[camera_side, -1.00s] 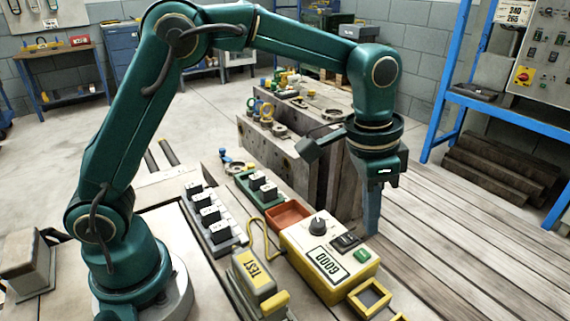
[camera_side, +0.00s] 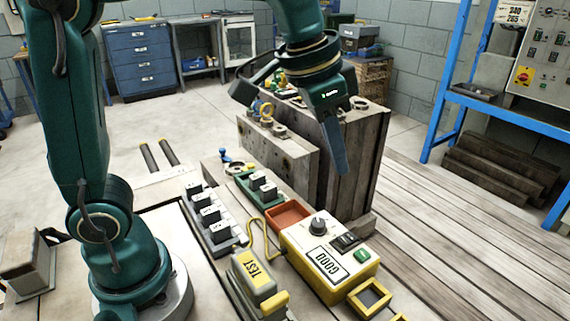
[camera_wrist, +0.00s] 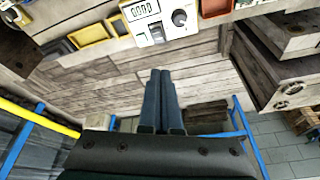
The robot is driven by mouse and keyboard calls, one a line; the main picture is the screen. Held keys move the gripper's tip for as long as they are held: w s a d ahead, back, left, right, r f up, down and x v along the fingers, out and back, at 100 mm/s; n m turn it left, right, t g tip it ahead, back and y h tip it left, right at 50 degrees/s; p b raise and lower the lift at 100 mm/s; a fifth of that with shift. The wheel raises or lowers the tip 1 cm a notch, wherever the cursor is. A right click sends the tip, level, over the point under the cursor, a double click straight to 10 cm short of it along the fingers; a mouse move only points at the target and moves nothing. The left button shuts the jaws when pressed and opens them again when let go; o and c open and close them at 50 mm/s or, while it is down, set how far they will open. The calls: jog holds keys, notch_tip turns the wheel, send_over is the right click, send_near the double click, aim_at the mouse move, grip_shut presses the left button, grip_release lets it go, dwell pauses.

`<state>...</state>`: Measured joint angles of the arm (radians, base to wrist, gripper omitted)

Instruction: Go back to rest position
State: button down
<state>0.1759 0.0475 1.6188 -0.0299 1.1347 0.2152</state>
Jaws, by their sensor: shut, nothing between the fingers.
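My gripper (camera_side: 341,172) is in the side view, raised above the bench and tilted, in front of the large grey mould blocks. Its fingers are together and hold nothing. In the wrist view the two dark fingers (camera_wrist: 161,73) lie side by side over the plank floor.
Mould blocks (camera_side: 352,150) stand close behind the gripper. A blue shelf frame (camera_side: 505,115) is at right.

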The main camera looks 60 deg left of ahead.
jog(key=s+a+f+n+t, duration=0.1)
jog(key=s+a+f+n, duration=0.1)
jog(key=s, duration=0.4)
jog(key=s+a+f+n+y, duration=0.1)
jog(key=s+a+f+n, duration=0.1)
jog(key=s, duration=0.5)
jog(key=shift+a+f+t, duration=0.4)
jog(key=shift+a, duration=0.5)
dwell(0.5)
